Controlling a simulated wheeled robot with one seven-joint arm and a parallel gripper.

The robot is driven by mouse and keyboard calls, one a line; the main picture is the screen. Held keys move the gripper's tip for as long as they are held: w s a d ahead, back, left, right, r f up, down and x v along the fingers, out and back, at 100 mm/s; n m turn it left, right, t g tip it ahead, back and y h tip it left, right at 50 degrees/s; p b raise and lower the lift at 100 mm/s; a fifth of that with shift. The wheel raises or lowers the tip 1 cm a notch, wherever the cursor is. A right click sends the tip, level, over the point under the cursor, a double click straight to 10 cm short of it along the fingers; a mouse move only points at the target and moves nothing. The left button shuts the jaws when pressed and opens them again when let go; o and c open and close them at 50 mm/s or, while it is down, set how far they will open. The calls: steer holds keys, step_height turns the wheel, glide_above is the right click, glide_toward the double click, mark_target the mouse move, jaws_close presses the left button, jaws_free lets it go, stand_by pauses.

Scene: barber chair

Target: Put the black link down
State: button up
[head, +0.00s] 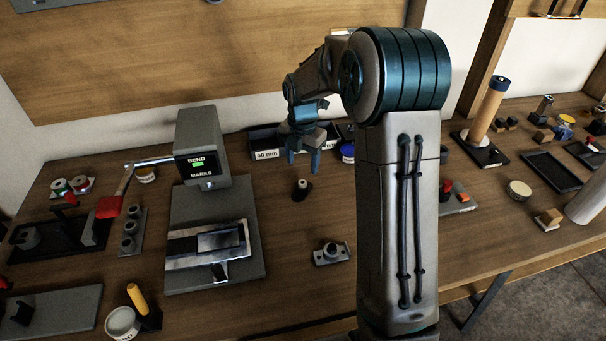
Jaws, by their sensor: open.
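My gripper (303,164) hangs over the middle of the bench, fingers pointing down and apart. I see nothing held between the fingers. A small black piece with a pale top (302,190), which may be the black link, stands on the wooden bench just below the gripper in the picture. It looks apart from the fingers. I cannot tell its exact shape or the height between them.
A grey press marked BEND MARKS (203,150) stands left, with a red-handled lever (112,204). A dark bin labelled 60 mm (266,155) is behind the gripper. A small grey fixture (331,253) sits in front. Bare bench lies around the black piece.

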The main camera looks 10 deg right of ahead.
steer(key=s+r+m, duration=0.7)
steer(key=s+r, duration=0.1)
steer(key=s+r+m+t, duration=0.1)
steer(key=s+m+t, duration=0.1)
steer(key=s+m, duration=1.7)
steer(key=shift+s+r+m+t, duration=0.3)
steer(key=shift+m+t, duration=0.1)
steer(key=shift+m, duration=0.2)
